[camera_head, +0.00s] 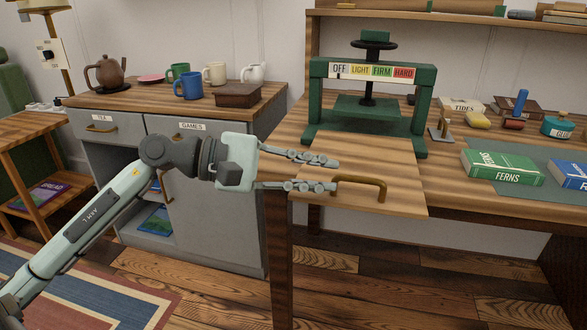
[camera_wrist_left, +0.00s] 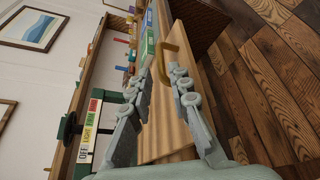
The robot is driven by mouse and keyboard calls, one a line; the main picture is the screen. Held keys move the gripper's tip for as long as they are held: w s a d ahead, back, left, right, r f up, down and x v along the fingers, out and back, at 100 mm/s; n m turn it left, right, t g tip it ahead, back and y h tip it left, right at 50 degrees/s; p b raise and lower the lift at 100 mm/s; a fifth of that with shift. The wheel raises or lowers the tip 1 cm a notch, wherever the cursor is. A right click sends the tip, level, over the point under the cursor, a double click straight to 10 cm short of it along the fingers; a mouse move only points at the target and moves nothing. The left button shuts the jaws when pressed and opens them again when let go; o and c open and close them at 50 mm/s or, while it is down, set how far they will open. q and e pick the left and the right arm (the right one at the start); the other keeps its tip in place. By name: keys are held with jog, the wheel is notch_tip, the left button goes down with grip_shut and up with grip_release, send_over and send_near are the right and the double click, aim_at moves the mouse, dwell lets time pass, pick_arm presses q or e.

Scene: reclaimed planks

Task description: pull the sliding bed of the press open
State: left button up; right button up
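The green press (camera_head: 424,92) stands on the wooden bench, with a label strip reading OFF, LIGHT, FIRM, HARD. Its wooden sliding bed (camera_head: 405,197) lies below the plate and juts out over the bench's front edge. A brass bow handle (camera_head: 377,183) is on the bed; the handle (camera_wrist_left: 166,50) also shows in the left wrist view, beyond the fingertips. My left gripper (camera_head: 337,175) is open and empty, just left of the handle, fingers pointing toward it. In the left wrist view my left gripper (camera_wrist_left: 167,73) has its fingers apart. Contact with the bed cannot be told. My right gripper is out of view.
Books, including a green FERNS book (camera_head: 502,167), and small tools lie on the bench to the right. A grey cabinet (camera_head: 225,205) with mugs, a teapot and a brown box (camera_head: 238,95) on top stands at left. Open floor shows below the bed.

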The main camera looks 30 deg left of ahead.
pick_arm(q)
jog(key=v, duration=0.4)
jog(key=shift+s+a+r, duration=0.1)
jog(key=shift+s+a, duration=0.1)
jog(key=shift+a, duration=0.15)
